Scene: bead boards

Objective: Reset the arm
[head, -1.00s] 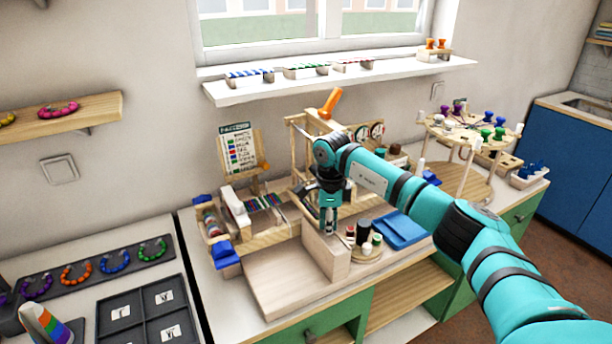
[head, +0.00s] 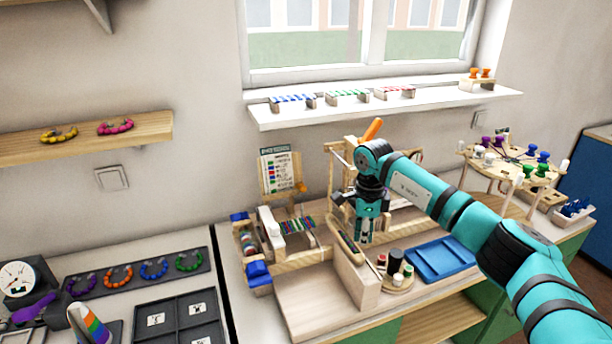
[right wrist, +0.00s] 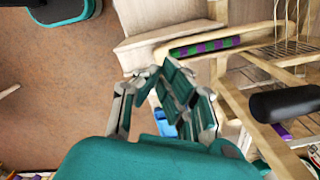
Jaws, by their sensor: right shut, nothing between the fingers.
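My right arm (head: 425,195) reaches in from the right in the head view. Its gripper (head: 365,240) points down, shut and empty, beside a slim wooden shuttle (head: 347,246) on a pale wooden block (head: 357,284). In the right wrist view the shut fingers (right wrist: 172,88) are in the middle, and the shuttle with its green and purple striped filling (right wrist: 205,46) lies apart from them, above and to the right. My left gripper is in neither view.
A small bead loom (head: 290,228) stands left of the gripper, with a wooden frame behind it. A blue tray (head: 441,258) and a round stand of spools (head: 397,283) are to the right. A round peg table (head: 512,160) stands farther right.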

